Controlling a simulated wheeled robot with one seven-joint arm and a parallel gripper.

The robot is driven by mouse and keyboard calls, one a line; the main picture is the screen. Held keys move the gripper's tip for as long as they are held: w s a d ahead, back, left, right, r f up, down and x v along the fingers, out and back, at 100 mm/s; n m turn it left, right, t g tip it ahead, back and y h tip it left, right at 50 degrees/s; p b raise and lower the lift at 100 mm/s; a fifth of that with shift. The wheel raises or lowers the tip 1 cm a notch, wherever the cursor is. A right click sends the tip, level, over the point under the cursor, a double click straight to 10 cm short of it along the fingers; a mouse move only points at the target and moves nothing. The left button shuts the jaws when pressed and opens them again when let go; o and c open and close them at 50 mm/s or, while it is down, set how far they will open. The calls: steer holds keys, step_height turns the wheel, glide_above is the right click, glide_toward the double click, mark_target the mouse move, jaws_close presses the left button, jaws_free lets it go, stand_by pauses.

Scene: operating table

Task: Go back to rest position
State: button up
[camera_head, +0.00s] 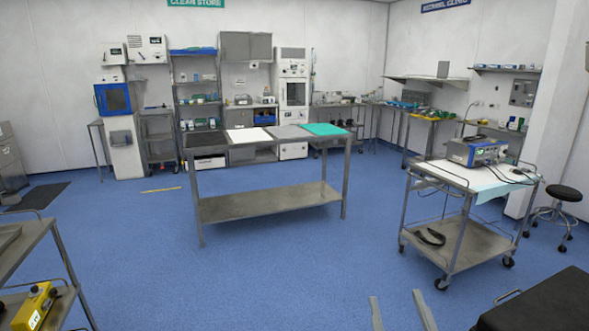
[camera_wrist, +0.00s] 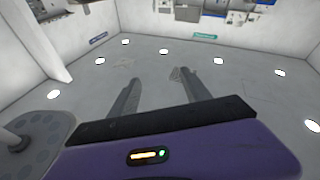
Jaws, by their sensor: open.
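My gripper (camera_head: 397,295) shows at the bottom edge of the head view as two grey fingers, spread apart with bare blue floor between them. In the wrist view my gripper (camera_wrist: 156,77) is open and empty, its two fingers apart with nothing between them. The wrist view looks toward the pale ceiling with several round lights, and the room appears upside down there. My gripper touches nothing that I can see.
A steel table (camera_head: 268,205) with coloured mats stands mid-room. A wheeled cart (camera_head: 465,246) with a blue-grey device (camera_head: 476,152) stands right, beside a black stool (camera_head: 566,193). A steel trolley (camera_head: 22,252) is at left and a dark padded surface (camera_head: 545,305) at bottom right. Blue floor (camera_head: 270,280) between is clear.

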steer(key=s+d+f+m+g, duration=0.1)
steer(key=s+f, duration=0.3)
steer(key=s, duration=0.8)
steer(key=s+d+f+m+g, duration=0.1)
steer(key=s+f+g, duration=0.2)
steer(key=s, duration=0.9)
steer(key=s+d+f+g, duration=0.1)
steer(key=s+f, duration=0.5)
steer(key=s, duration=0.6)
steer(key=shift+s+f+m+g, duration=0.15)
steer(key=shift+f+m+g, duration=0.2)
steer(key=shift+g, duration=0.35)
